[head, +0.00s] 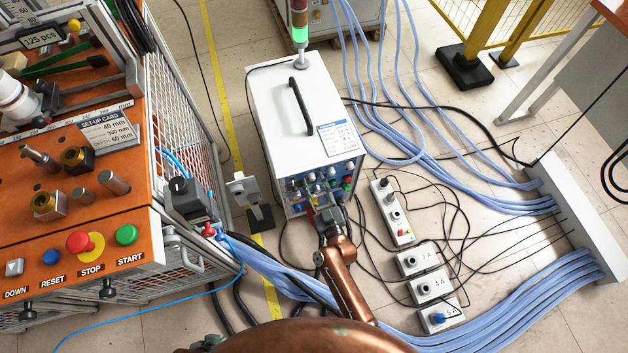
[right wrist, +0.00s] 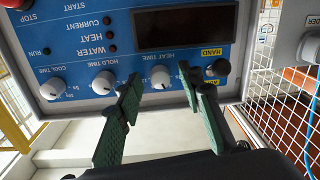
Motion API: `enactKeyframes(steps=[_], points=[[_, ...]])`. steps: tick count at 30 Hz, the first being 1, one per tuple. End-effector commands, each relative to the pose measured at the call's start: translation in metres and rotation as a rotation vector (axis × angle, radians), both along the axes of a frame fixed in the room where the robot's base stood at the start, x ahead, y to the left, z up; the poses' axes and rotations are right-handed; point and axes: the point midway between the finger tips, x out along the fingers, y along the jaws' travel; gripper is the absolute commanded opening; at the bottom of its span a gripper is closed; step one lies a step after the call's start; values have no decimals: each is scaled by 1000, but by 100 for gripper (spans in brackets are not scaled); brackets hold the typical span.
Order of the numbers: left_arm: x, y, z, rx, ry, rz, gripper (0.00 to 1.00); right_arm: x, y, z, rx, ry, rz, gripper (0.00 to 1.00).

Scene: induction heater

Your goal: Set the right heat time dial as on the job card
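The heat time dial (right wrist: 160,77) is a white knob on the blue panel (right wrist: 75,55), which appears upside down in the right wrist view. My right gripper (right wrist: 158,84) is open, with one green finger on each side of this dial; contact cannot be told. The hold time dial (right wrist: 103,84) and cool time dial (right wrist: 52,88) sit to the left. In the head view my right gripper (head: 325,212) is at the front of the white heater cabinet (head: 275,110) and partly hides its panel. A card (head: 335,138) lies on the cabinet top, its text too small to read.
An orange workbench (head: 60,165) stands left of the cabinet. Blue hoses (head: 440,150), black cables and several grey switch boxes (head: 430,287) lie on the floor to the right.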

Motion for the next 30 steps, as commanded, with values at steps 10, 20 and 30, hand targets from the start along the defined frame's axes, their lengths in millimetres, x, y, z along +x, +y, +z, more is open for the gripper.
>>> enactKeyframes(steps=[10, 20, 30], points=[[2, -2, -2, -5, -10, 0, 40, 3, 1, 1, 0, -1, -1, 33], [2, -2, -2, -4, -9, 0, 40, 3, 1, 1, 0, -1, -1, 11], [2, -2, -2, -4, -8, -1, 40, 3, 0, 1, 1, -1, -1, 0]])
